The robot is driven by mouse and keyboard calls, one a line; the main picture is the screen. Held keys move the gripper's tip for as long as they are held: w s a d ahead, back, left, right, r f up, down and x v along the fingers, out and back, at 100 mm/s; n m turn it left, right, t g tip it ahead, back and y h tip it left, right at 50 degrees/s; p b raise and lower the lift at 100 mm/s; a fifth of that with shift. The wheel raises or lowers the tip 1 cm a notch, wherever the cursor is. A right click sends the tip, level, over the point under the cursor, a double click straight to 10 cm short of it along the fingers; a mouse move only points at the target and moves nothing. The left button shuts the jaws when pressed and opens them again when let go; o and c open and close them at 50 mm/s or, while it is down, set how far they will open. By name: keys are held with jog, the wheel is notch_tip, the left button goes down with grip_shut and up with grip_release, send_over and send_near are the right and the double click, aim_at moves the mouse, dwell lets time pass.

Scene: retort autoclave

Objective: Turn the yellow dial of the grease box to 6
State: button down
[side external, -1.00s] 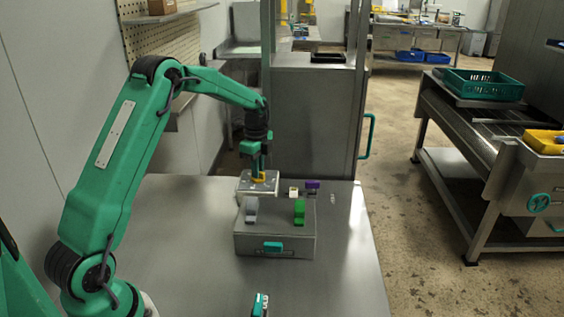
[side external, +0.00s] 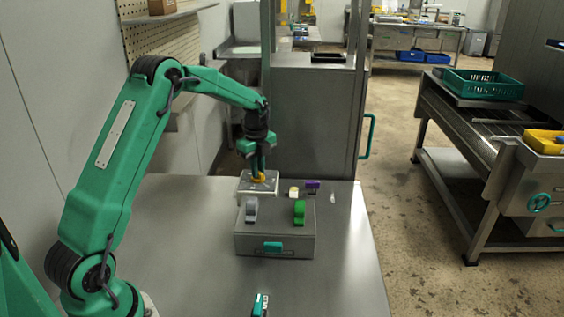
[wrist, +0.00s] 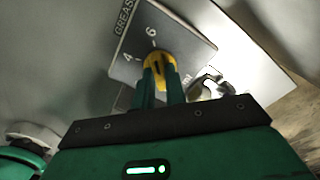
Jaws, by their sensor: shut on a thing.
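The grease box (side external: 243,187) is a pale panel box at the back of the table. The wrist view shows its grey face (wrist: 185,35) with the word GREASE and the numbers 4 and 6. The yellow dial (wrist: 160,58) sits on this face, with a dark mark on it. The mark lies roughly toward the 6 side, but I cannot read its exact setting. My gripper (side external: 258,172) reaches down from above and is shut on the dial. Its green fingers (wrist: 160,80) cover the dial's lower part in the wrist view.
The table's front left is clear.

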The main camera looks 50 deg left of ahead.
jog(key=c, duration=1.4)
grip_release()
jog(key=shift+r, duration=0.1)
jog(key=shift+c, duration=0.2)
jog(key=shift+r, duration=0.1)
jog(key=shift+r, duration=3.8)
